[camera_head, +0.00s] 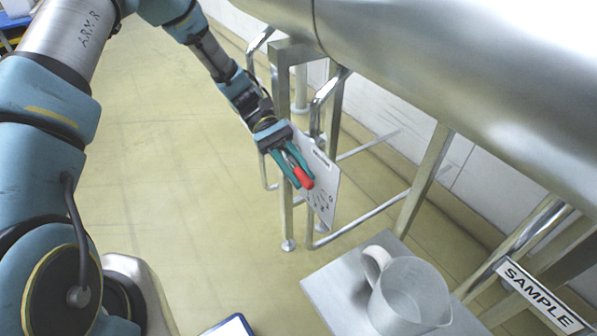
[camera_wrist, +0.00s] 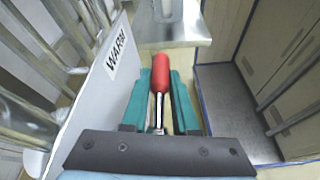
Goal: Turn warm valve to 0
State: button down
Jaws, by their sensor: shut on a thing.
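The warm valve has a red lever handle (camera_head: 303,178) in front of a white dial plate (camera_head: 322,190) fixed to the metal frame. In the wrist view the red handle (camera_wrist: 160,79) points away from the camera, and its metal shank shows between the fingers. The plate's edge (camera_wrist: 92,100), with a "WARM" label (camera_wrist: 116,52), stands just left of the fingers. My gripper (camera_head: 292,166) has its teal fingers on both sides of the handle and is shut on it; it also shows in the wrist view (camera_wrist: 160,92). The dial's numbers are too small to read.
A white jug (camera_head: 408,296) stands on a grey shelf (camera_head: 335,290) at the lower right. A "SAMPLE" sign (camera_head: 540,297) is at the right. A large steel pipe (camera_head: 440,70) and metal legs (camera_head: 424,180) border the plate. The floor at left is clear.

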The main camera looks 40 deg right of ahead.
jog(key=shift+w, duration=0.1)
jog(key=c, duration=0.7)
grip_release()
jog(key=b+v, duration=0.2)
jog(key=v, duration=0.8)
jog(key=shift+w+a+r, duration=0.1)
jog(key=shift+w, duration=0.3)
jog(key=w+a+r+t+p, duration=0.1)
jog(key=a+r+t, duration=0.2)
jog(key=a, duration=0.8)
jog(key=w+a+r+t+p, duration=0.1)
jog(key=a+r+t, duration=0.2)
jog(key=a+t, duration=0.4)
jog(key=w+a+r+n+t+p, duration=0.1)
jog(key=a+t, duration=0.4)
jog(key=a, duration=1.1)
jog(key=shift+w+a+r+p, duration=0.15)
jog(key=shift+w+r+p, duration=0.1)
jog(key=shift+r, duration=0.45)
jog(key=shift+w+a+r+p, duration=0.15)
jog(key=shift+w+r+p, duration=0.05)
jog(key=shift+r, duration=0.5)
